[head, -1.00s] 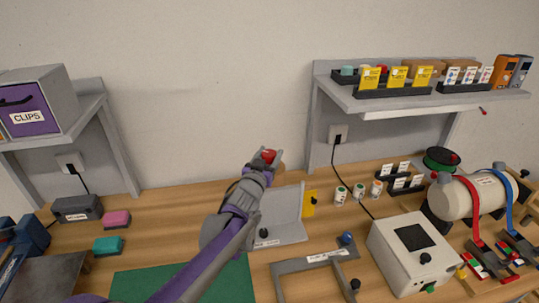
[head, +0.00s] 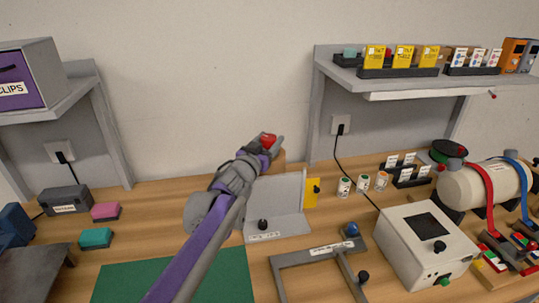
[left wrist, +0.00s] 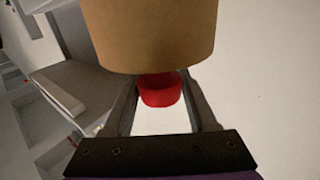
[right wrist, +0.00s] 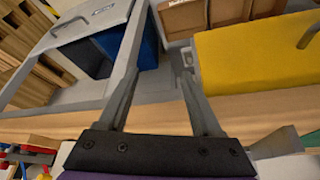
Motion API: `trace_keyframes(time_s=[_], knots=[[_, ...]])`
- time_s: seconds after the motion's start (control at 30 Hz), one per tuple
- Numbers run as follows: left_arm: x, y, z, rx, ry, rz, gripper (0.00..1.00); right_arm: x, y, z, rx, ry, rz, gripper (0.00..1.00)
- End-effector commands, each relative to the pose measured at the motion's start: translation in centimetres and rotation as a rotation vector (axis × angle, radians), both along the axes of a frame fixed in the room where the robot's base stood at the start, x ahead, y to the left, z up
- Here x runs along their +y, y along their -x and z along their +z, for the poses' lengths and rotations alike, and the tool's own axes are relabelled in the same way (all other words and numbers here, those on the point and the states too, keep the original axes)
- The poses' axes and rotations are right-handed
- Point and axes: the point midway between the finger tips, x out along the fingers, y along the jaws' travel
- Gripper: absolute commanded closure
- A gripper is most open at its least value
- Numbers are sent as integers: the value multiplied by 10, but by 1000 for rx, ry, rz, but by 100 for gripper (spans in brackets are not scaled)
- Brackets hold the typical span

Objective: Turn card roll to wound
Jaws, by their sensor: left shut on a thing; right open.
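The card roll (left wrist: 150,35) is a tan cylinder with a red knob (left wrist: 161,90) on its end. My left gripper (left wrist: 160,98) is shut on the red knob, one finger on each side of it. In the head view my left gripper (head: 267,143) holds the red knob above the back of the bench, near the wall. Most of the roll is hidden there behind the gripper and wrist. Any mark for wound is not readable. My right gripper (right wrist: 155,85) is open and empty in the right wrist view, and is out of the head view.
A grey angled stand (head: 285,205) with a yellow card (head: 312,193) is just below the left gripper. A white box (head: 425,245) and a strapped cylinder (head: 485,187) stand at right. The right wrist view shows a yellow box (right wrist: 250,60) and blue boxes (right wrist: 148,45).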

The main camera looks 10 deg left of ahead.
Motion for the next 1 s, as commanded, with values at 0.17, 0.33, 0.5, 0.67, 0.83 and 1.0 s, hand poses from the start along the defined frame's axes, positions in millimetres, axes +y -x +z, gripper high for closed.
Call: trace_keyframes(time_s=[0.17,0.33,0.5,0.67,0.83,1.0], knots=[[2,0,-1,2,-4,-50,98,0,3,-36,11,0,0,34],[1,1,5,1,-2,-104,98,0,3,-44,14,0,0,34],[1,1,7,2,-3,-161,98,0,3,-47,15,0,0,34],[1,1,8,4,-2,-242,98,0,3,-48,15,0,0,34],[1,1,9,6,-3,-388,98,0,3,-41,13,0,0,34],[0,2,10,6,-3,-517,98,0,2,-30,10,0,0,34]])
